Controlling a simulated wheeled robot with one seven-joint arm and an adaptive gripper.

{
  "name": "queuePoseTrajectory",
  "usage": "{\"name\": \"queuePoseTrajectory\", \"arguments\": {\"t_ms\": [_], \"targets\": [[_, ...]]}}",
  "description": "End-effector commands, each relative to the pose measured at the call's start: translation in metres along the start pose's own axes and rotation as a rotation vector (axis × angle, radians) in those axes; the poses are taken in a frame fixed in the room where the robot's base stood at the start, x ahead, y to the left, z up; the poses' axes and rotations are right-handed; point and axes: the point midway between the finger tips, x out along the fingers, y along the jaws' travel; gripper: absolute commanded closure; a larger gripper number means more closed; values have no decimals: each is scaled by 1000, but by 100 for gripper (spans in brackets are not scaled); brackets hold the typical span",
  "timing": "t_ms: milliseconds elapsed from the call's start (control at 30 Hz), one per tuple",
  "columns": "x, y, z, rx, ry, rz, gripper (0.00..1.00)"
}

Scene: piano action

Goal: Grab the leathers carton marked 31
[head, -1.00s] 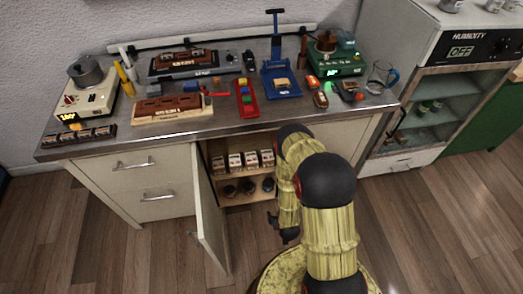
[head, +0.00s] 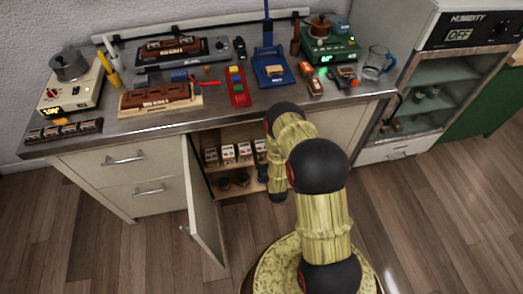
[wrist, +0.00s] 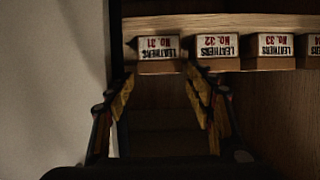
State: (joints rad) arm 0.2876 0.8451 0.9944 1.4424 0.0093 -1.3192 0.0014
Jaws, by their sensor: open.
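The leathers carton marked 31 (wrist: 158,46) is a white-labelled box on a wooden shelf, its print upside down in the wrist view. It is leftmost in a row, and in the head view it appears as the left carton (head: 211,156) inside the open cabinet. My gripper (wrist: 160,76) is open and empty. Its two fingers spread to the left and right of carton 31, with their tips near its front lower edge in the picture. Whether they touch it I cannot tell. In the head view my arm hides most of the gripper.
Cartons 32 (wrist: 217,45) and 33 (wrist: 275,44) stand to the right, with narrow gaps. The cabinet's open door (head: 203,205) is close on the left. Dark round items (head: 225,183) sit on the lower shelf. The worktop (head: 215,108) above is crowded.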

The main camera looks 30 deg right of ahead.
Motion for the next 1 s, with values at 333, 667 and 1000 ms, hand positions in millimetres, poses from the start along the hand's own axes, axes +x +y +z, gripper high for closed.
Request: {"name": "queuePoseTrajectory", "arguments": {"t_ms": [333, 667, 1000], "targets": [[31, 0, -12, 0, 3, 0, 46], [64, 0, -14, 0, 0, 0, 46], [64, 0, -14, 0, -1, 0, 54]]}}
